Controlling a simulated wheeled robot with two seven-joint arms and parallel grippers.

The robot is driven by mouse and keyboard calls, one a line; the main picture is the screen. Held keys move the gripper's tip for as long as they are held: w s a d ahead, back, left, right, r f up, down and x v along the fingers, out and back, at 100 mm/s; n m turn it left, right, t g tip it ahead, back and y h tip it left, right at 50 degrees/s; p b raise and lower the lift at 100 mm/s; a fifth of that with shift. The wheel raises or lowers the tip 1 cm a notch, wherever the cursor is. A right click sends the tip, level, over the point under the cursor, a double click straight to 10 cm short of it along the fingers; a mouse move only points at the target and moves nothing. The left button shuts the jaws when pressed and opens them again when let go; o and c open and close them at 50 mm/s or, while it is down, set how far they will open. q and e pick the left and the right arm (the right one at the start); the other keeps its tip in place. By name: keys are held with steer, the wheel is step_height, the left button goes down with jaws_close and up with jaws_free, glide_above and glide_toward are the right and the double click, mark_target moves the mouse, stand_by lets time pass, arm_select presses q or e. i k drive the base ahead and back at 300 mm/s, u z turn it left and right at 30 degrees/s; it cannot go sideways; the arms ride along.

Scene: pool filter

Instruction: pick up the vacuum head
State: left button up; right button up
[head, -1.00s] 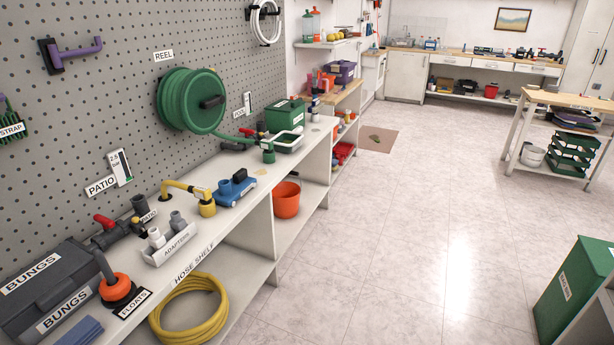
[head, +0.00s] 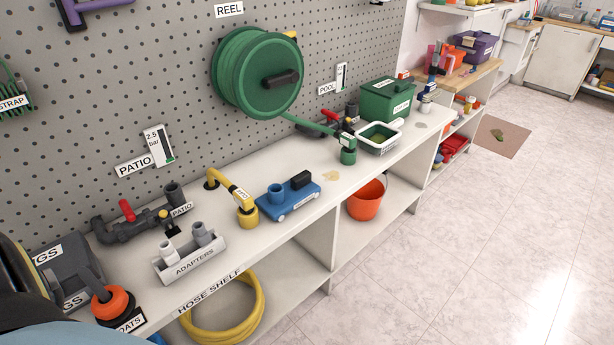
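The vacuum head is most likely the low blue body (head: 287,197) on the wall-side shelf top. It lies flat and has a round blue socket at its left, a black block at its right and a pale label on its front edge. It stands just right of the yellow elbow pipe (head: 236,196), with a small gap or contact that I cannot make out. Nothing holds it. Neither of my grippers is in view; only a dark curved part and a pale blue part, probably of my own arm, show at the lower left.
A grey adapter rack (head: 190,258), a dark pipe with a red valve handle (head: 127,210) and an orange float (head: 113,304) stand to the left. A green reel (head: 262,75) hangs behind. A white-rimmed tray (head: 380,137) and green box (head: 388,101) stand right. Floor in front is clear.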

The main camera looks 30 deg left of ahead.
mark_target(279, 200)
steer(key=u, duration=0.8)
steer(key=i, duration=1.05)
steer(key=u, duration=1.1)
